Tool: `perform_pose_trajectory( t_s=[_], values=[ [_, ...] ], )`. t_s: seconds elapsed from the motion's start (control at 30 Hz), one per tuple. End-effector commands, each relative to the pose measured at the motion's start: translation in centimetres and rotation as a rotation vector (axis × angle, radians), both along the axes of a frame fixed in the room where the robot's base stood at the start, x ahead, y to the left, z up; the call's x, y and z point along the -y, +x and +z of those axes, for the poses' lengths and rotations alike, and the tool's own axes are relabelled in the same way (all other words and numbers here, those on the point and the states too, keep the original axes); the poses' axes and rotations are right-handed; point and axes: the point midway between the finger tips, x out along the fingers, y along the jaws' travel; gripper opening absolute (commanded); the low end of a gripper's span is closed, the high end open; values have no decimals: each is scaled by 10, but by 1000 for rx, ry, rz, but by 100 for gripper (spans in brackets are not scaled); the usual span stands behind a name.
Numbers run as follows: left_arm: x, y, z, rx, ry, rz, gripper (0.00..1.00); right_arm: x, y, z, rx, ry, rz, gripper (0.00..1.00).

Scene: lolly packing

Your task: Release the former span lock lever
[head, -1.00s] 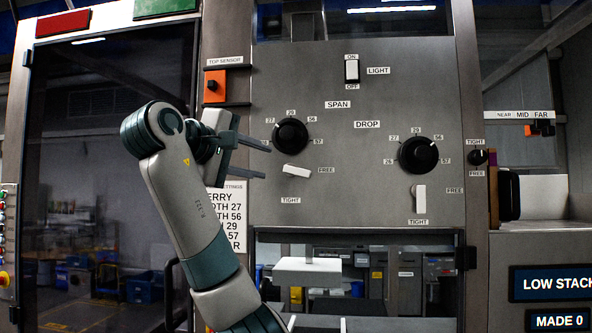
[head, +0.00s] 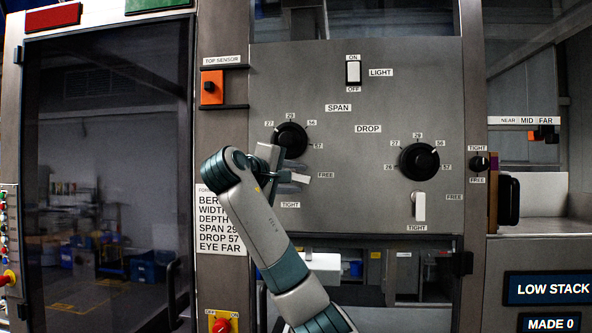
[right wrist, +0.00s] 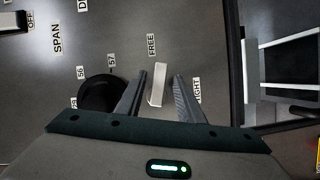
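The span lock lever (head: 300,177) is a white handle below the black span dial (head: 290,139). It points right, toward its FREE label (head: 326,175) and away from its TIGHT label (head: 290,205). My right gripper (head: 286,178) is at the lever and hides its left end in the head view. My left gripper is not in view.
The drop dial (head: 418,161) and its white lever (head: 419,206), pointing down at TIGHT, are to the right. The light switch (head: 353,72) is above. An orange top sensor (head: 212,87) is on the left post. A window opening lies below the panel.

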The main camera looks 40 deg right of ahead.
Motion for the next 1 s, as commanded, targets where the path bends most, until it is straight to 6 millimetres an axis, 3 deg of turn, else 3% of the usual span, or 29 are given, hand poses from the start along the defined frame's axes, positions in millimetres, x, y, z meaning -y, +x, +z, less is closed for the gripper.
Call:
perform_pose_trajectory(
  t_s=[0.47,0.6,0.8,1.0],
  values=[
    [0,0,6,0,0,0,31,10,3,-1,1,0,1,34],
    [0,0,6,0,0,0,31,9,3,-1,0,0,1,1],
    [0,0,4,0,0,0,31,9,3,-2,-6,-6,1,0],
    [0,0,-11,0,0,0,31,9,3,-3,-89,-80,2,0]
  ],
)
